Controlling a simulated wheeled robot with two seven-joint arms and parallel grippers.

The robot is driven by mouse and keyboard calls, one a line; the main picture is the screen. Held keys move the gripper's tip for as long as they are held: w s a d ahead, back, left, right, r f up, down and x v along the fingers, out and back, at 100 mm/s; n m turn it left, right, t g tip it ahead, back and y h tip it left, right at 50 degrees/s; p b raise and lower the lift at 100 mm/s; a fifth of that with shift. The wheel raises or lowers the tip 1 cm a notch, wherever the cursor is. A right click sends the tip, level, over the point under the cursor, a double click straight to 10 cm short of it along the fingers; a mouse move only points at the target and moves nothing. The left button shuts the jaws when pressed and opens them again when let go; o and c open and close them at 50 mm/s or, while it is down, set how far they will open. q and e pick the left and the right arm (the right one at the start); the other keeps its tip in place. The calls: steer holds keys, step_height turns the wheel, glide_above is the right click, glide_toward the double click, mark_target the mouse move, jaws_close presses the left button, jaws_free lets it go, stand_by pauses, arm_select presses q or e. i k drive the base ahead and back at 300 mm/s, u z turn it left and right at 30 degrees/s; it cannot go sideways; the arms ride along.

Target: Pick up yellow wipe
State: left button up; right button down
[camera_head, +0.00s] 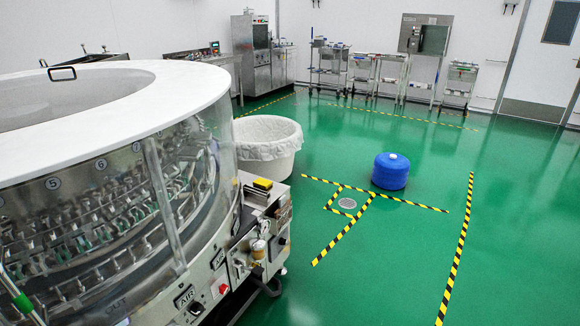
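A small yellow wipe (263,184) lies on top of the dark and metal side ledge of the rotary washer (140,115), right of the washer's clear curved wall. It looks like a little flat block, with a dark patch beside and under it. Neither of my grippers shows in the head view, so nothing of mine is seen near the wipe.
A white lined bin (268,140) stands just behind the ledge. A blue round container (391,171) sits on the green floor (400,255) near striped tape and a drain (347,203). Carts (329,65) and machines line the back wall. The floor at right is free.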

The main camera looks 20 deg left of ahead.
mark_target(263, 184)
steer(key=i, duration=3.95)
